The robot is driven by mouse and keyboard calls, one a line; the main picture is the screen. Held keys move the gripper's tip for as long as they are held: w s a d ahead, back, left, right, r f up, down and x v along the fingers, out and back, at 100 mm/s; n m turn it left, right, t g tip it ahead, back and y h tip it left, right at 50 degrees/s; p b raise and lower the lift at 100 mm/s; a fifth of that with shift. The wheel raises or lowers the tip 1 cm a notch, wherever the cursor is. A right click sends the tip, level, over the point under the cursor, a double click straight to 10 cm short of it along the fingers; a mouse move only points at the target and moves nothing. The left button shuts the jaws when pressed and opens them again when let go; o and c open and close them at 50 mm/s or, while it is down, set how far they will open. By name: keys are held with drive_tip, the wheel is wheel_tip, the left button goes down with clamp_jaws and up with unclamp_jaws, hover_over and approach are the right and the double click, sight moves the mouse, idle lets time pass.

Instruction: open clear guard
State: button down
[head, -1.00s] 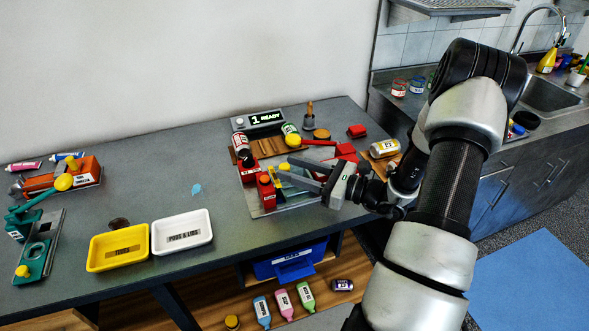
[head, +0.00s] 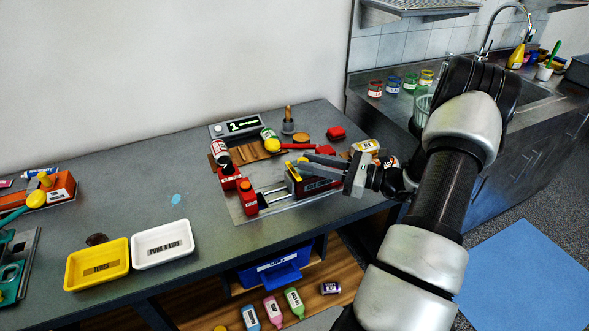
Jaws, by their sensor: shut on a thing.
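A red fixture with rails (head: 272,194) sits on a grey base plate (head: 240,210) on the bench. Its left red block (head: 247,196) stands apart from a red sliding part (head: 318,184) at the right end of the rails. My gripper (head: 302,161) reaches in from the right and is shut on the yellow piece (head: 292,172) at the top of that sliding part. The fingers partly hide the contact. I cannot make out a clear panel distinctly; the guard is hard to tell from the rails and plate.
A display (head: 236,127) and a wooden rack (head: 245,153) with bottles stand behind. A blue bin (head: 276,254) is below. A sink counter is at right.

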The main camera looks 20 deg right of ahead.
drive_tip(key=shift+d, duration=0.2)
drive_tip(key=c, duration=1.5)
unclamp_jaws()
drive_tip(key=shift+a, duration=0.1)
drive_tip(key=shift+c, duration=0.2)
drive_tip(key=v, duration=1.7)
drive_tip(key=shift+s, duration=0.2)
drive_tip(key=shift+r, duration=0.1)
